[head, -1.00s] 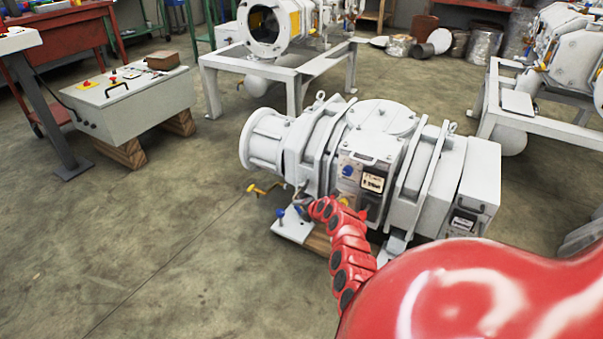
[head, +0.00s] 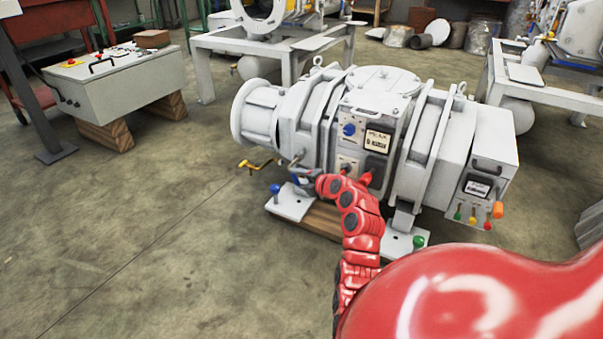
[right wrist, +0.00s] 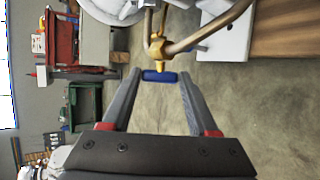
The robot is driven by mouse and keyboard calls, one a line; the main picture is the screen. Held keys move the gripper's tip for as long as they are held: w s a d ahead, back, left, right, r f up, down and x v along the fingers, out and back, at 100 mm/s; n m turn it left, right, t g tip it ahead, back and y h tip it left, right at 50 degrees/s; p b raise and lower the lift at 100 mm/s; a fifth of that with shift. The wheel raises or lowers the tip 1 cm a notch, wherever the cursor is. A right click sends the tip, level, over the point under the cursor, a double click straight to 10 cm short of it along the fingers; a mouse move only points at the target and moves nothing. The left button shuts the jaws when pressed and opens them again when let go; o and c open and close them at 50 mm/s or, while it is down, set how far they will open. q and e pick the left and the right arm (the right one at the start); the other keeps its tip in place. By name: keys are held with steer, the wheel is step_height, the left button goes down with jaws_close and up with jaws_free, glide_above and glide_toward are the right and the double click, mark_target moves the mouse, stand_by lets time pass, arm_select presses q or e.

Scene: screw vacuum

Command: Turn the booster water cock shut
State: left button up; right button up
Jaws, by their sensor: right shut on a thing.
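The booster is the pale grey machine (head: 425,135) in the middle of the head view. In the right wrist view its water cock (right wrist: 157,48) is a brass body with a brass pipe bending off to the right. The cock's blue handle (right wrist: 158,76) lies crosswise between the fingertips of my right gripper (right wrist: 158,78), which is shut on it. In the head view my right gripper (head: 303,178) is at the booster's lower left side; my red arm partly hides it, and the cock is hard to make out. My left gripper is not in view.
Coloured knobs (head: 473,217) sit at the booster's right end. A grey control box (head: 118,85) stands at the left. The floor (head: 150,240) in front is clear.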

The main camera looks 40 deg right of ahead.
steer(key=shift+a+f, duration=0.35)
steer(key=shift+f, duration=0.05)
steer(key=shift+t, duration=0.6)
steer(key=t, duration=0.1)
steer(key=m+t, duration=0.1)
steer(key=t, duration=0.1)
steer(key=shift+s+d+f, duration=0.1)
steer(key=shift+s+f, duration=0.05)
steer(key=shift+f, duration=0.15)
steer(key=shift+m+t, duration=0.3)
steer(key=shift+t, duration=0.1)
steer(key=shift+d, duration=0.15)
steer(key=o, duration=1.4)
